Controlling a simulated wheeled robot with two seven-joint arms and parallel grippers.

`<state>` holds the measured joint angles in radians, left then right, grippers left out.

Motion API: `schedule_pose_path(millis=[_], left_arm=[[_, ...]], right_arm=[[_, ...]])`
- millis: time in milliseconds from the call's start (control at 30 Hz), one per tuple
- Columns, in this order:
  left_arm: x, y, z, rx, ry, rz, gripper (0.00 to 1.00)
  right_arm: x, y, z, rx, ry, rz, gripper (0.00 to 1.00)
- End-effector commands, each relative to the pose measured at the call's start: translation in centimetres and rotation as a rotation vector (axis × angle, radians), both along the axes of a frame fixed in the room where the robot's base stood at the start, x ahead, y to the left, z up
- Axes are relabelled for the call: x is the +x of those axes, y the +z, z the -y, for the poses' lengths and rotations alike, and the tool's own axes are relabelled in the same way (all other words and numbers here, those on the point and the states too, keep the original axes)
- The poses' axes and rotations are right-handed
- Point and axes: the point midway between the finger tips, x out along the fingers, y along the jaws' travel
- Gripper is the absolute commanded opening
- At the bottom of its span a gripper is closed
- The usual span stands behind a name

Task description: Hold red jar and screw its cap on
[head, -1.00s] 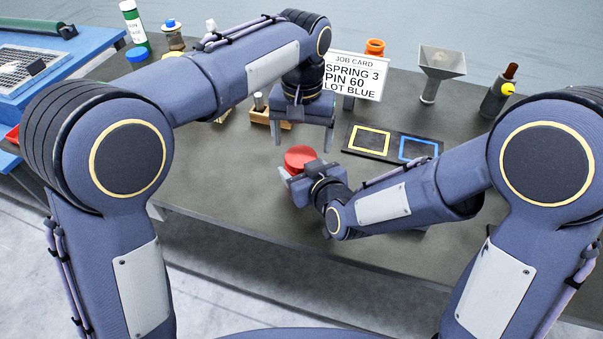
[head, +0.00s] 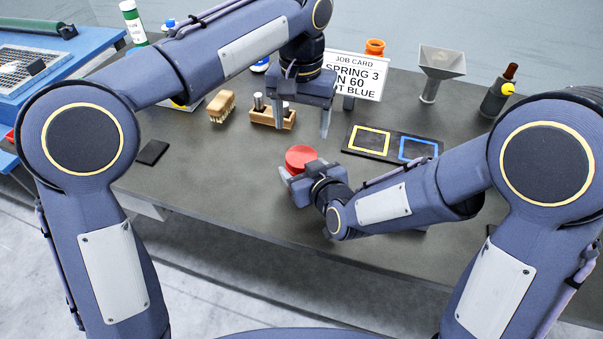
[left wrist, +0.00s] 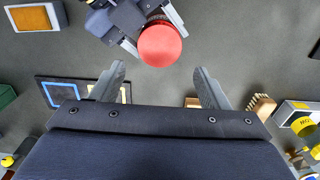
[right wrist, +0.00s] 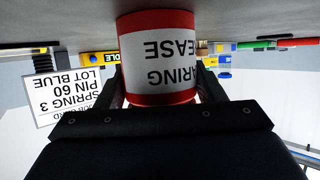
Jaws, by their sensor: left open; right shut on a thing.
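The red jar (right wrist: 158,62) has a white label with dark lettering, upside down in the right wrist view. My right gripper (head: 294,176) is shut on it, a finger on each side, near the table's front edge. The jar's flat, round red top, apparently its cap (head: 301,157), faces up; it also shows in the left wrist view (left wrist: 160,46). I cannot tell how tightly it sits. My left gripper (head: 302,130) points down, open and empty, behind and above the jar. In the left wrist view its fingertips (left wrist: 159,70) are apart from the cap.
A job card (head: 355,76), an orange container (head: 375,46), a funnel (head: 441,65) and a dark tray with yellow and blue squares (head: 365,152) are farther right. The left front tabletop is mostly clear.

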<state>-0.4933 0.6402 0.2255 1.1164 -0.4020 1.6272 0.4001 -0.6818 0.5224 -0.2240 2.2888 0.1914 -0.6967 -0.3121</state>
Motion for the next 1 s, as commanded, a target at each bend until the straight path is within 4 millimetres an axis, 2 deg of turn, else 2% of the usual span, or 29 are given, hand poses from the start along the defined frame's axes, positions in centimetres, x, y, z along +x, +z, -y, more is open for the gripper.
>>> schedule_pose_path(millis=[367,467,800,1000], left_arm=[[0.0,-0.3,0.0,0.001,0.0,-0.001,0.69],[0.0,-1.2,0.0,0.002,0.0,-0.002,0.69],[0.0,-6.4,0.0,0.002,-0.001,-0.003,0.69],[0.0,-7.8,0.0,0.0,0.0,-0.001,0.69]], right_arm=[[0.0,0.0,0.0,0.0,0.0,0.001,0.0],[0.0,0.0,0.0,0.0,0.0,0.001,0.0],[0.0,0.0,0.0,0.0,0.0,0.001,0.0],[0.0,0.0,0.0,0.0,0.0,0.001,0.0]])
